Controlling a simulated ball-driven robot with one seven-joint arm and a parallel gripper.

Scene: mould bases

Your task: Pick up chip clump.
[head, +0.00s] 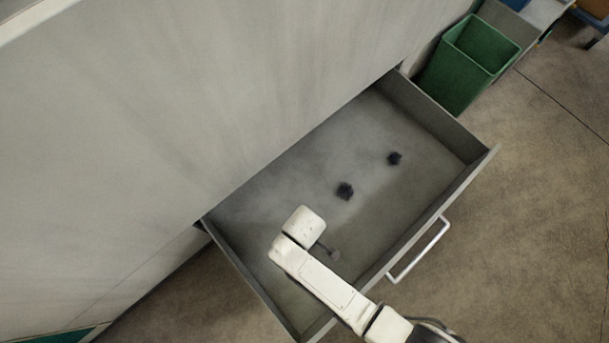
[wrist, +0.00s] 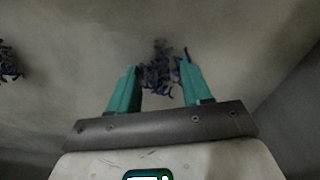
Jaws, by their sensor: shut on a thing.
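My gripper (wrist: 160,72) shows in the wrist view with its two teal fingers shut on a chip clump (wrist: 158,76), a dark, bluish tangle of curled shavings. Whether that clump touches the drawer floor or hangs clear of it, I cannot tell. A second dark clump (wrist: 9,64) lies at the left edge of the wrist view, apart from the fingers. In the head view, two dark clumps, one near the middle (head: 345,191) and one farther right (head: 394,158), lie on the drawer floor. My arm hides the gripped clump and the fingertips there.
The open grey drawer (head: 440,212) has raised walls around its floor and a pale handle (head: 420,250) on its front. A large grey cabinet face (head: 190,90) stands behind it. A green bin (head: 465,65) stands beyond the drawer's far right end. The drawer floor around the clumps is bare.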

